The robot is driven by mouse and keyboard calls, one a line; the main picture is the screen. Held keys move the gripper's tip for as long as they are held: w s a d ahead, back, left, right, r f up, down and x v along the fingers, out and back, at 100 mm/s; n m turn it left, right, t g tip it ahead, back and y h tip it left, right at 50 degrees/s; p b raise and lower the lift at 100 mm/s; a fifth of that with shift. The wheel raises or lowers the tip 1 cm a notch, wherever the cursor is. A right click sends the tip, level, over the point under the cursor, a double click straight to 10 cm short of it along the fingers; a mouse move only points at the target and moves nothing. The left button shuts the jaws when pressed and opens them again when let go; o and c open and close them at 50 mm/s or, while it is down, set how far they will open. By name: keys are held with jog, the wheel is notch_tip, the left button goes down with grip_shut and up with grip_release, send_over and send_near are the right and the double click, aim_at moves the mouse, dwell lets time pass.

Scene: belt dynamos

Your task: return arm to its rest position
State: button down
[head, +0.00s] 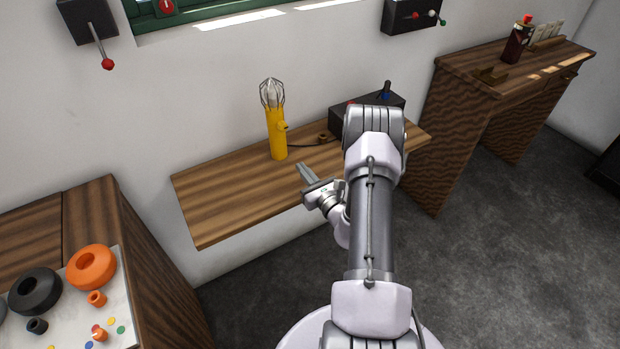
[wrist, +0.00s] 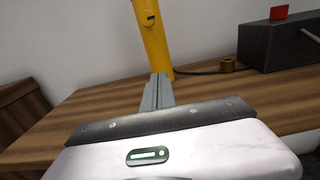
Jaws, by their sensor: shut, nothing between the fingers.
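My gripper (head: 306,174) is shut and empty, over the front part of the wooden wall shelf (head: 215,205). My arm reaches up from the bottom of the head view and bends back down on its left side to the gripper. In the wrist view, the closed fingers (wrist: 157,92) point toward the base of a yellow work lamp (wrist: 153,35). The lamp stands upright on the shelf, with a wire cage around its bulb, and also shows in the head view (head: 277,135). I cannot tell the exact gap between fingertips and lamp.
A dark box (head: 345,117) stands on the shelf, partly behind my arm. A cabinet at left holds a white tray (head: 120,318) with orange and black rings. A wooden desk (head: 460,85) stands at right with a dark bottle (head: 516,44). Lever boxes hang on the wall.

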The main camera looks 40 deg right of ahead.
jog(key=v, duration=0.3)
jog(key=shift+s+r, duration=0.1)
jog(key=shift+s, duration=0.2)
jog(key=w+a+r+n+g+y, duration=0.2)
jog(key=a+r+n+y, duration=0.6)
jog(key=a, duration=0.5)
jog(key=w+a+r+n+g+y, duration=0.25)
jog(key=a+r+n+y, duration=0.5)
jog(key=a+r, duration=0.45)
jog(key=s+a+r+n+g, duration=0.3)
jog(key=s+a+n+g, duration=0.6)
jog(key=a, duration=0.4)
jog(key=s+a+n+g+h, duration=0.2)
jog(key=s+n+h, duration=0.35)
jog(key=s, duration=0.65)
jog(key=s+d+r+n+t+h, duration=0.3)
jog(key=d+n+h, duration=0.1)
jog(key=shift+d+r+t, duration=0.3)
jog(key=shift+d+t, duration=0.05)
